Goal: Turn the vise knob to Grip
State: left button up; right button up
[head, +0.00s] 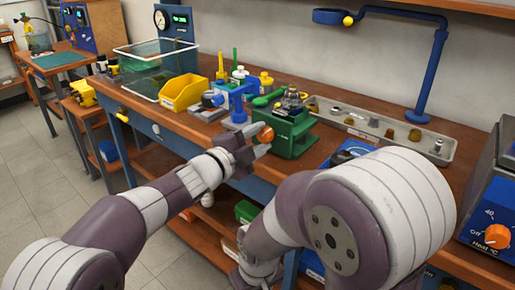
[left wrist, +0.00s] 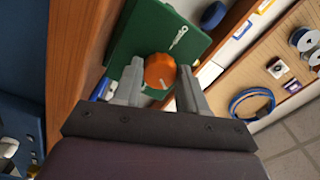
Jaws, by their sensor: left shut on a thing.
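The vise knob is an orange round knob (head: 266,134) on the front face of a green vise housing (head: 295,128) at the bench's front edge. My left gripper (head: 256,143) reaches it from the front and is shut on it. In the left wrist view the orange knob (left wrist: 159,68) sits between the two grey fingers of my left gripper (left wrist: 160,88). A short white line marks the knob's rim, and a white symbol shows on the green panel (left wrist: 140,35). My right arm crosses the lower right of the head view; its fingers are not visible.
A blue bench vise (head: 238,100) and a yellow bin (head: 183,92) stand left of the green housing. A grey tray (head: 380,127) with several metal parts lies behind it to the right. A blue heater unit (head: 490,210) stands at far right.

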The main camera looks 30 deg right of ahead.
pick_arm(q)
jog(key=m+b, duration=0.4)
jog(key=m, duration=0.1)
jog(key=shift+f, duration=0.15)
jog(key=m+b, duration=0.3)
jog(key=m, duration=0.2)
jog(key=shift+m, duration=0.3)
dwell(0.3)
jog(key=o, duration=1.1)
jog(key=shift+c, duration=0.2)
jog(key=shift+r, duration=0.2)
jog(key=v, duration=1.2)
jog(key=shift+a, duration=0.3)
